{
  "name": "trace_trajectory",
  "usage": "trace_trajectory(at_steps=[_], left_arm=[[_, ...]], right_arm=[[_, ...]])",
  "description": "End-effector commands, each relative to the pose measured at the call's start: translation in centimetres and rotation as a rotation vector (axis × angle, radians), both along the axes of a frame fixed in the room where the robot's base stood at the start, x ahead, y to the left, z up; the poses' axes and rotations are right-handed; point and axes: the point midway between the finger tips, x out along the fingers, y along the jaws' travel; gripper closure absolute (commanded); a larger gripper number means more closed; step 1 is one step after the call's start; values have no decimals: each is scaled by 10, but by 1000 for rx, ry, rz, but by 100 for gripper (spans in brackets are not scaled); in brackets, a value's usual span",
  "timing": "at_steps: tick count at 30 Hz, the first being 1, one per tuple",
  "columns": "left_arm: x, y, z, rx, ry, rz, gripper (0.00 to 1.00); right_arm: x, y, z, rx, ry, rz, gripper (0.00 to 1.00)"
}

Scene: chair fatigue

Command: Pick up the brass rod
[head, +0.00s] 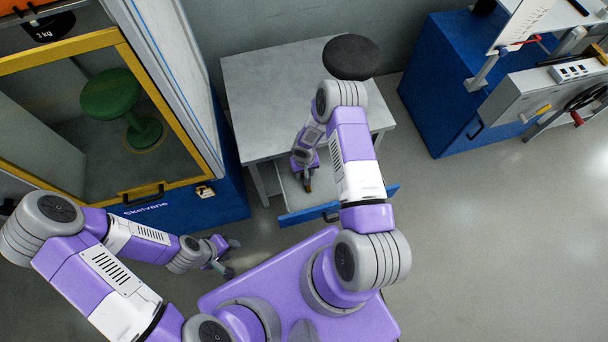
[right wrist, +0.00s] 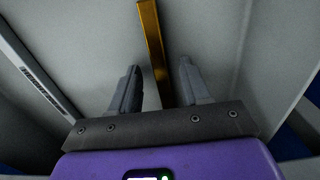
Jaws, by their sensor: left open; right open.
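The brass rod (right wrist: 151,35) shows in the right wrist view as a long golden bar lying on a pale surface. It runs from the top edge down between the fingers of my right gripper (right wrist: 160,68). The fingers stand apart on either side of it, and I see no clear contact. In the head view my right gripper (head: 307,182) points down into the open drawer (head: 290,200) of the grey table, with a small orange-brown bit at its tips. My left gripper (head: 233,257) is open and empty, low over the floor beside the blue cabinet.
The grey table (head: 265,95) carries a dark round seat (head: 350,57) at its back right. A yellow-framed test cabinet (head: 160,190) with a green stool (head: 112,95) stands at left. A blue bench (head: 430,90) stands at right. The floor at right is clear.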

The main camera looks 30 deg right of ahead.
Motion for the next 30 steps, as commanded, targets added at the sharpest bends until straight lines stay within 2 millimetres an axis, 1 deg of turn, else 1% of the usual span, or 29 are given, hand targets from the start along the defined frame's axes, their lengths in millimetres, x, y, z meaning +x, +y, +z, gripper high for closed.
trace_trajectory(at_steps=[1,7,16,30], left_arm=[[0,0,-2,0,0,0,57],[0,0,-1,0,0,0,57],[0,0,-1,0,0,0,57],[0,0,0,0,0,0,57]], right_arm=[[0,0,-5,1,0,0,53],[1,0,-4,1,-1,0,53],[0,0,-4,1,-1,0,99],[1,0,-2,1,-2,0,100]])
